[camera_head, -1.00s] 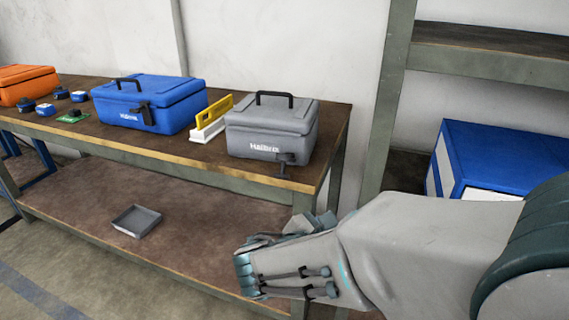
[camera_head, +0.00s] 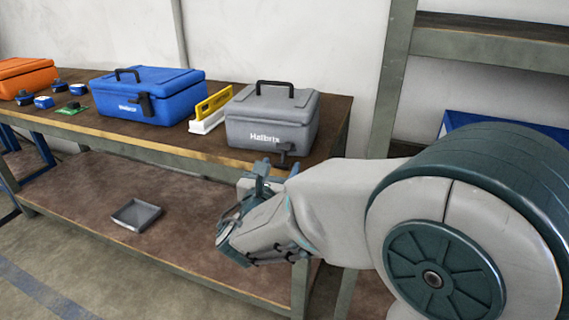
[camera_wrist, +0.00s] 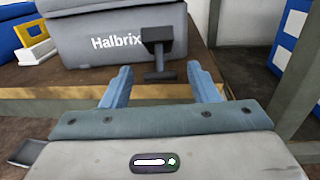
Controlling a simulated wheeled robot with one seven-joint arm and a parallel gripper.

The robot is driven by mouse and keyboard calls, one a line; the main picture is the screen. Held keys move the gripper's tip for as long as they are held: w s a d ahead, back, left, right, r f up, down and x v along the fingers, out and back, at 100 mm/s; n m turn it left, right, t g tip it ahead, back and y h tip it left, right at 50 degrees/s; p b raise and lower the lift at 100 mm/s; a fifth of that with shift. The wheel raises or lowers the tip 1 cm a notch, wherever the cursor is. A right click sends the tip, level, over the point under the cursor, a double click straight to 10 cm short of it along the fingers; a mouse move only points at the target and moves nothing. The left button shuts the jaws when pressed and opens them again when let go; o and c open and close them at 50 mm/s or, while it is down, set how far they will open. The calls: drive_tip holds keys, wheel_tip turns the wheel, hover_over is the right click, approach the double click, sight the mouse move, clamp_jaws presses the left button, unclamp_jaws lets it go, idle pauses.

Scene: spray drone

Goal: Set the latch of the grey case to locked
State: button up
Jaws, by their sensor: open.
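The grey case (camera_head: 272,120) stands on the workbench near its right end, lid closed, carry handle on top. Its front with the Halbrix lettering also shows in the wrist view (camera_wrist: 85,45). Its dark latch (camera_wrist: 160,50) is on the right part of the front, with a bar hanging down to a short crosspiece; it shows small in the head view (camera_head: 284,152). My gripper (camera_wrist: 158,82) is open and empty, in front of and a little below the case, fingers pointing toward the latch. The latch's lower end appears between the fingertips in the wrist view, apart from them.
A blue case (camera_head: 150,95), an orange case (camera_head: 24,78) and a yellow-and-white item (camera_head: 211,108) stand left on the bench. A grey tray (camera_head: 137,215) lies on the lower shelf. A shelf upright stands right.

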sight(281, 163)
drive_tip(key=shift+x, duration=2.05)
clamp_jaws()
drive_tip(key=shift+r, duration=0.15)
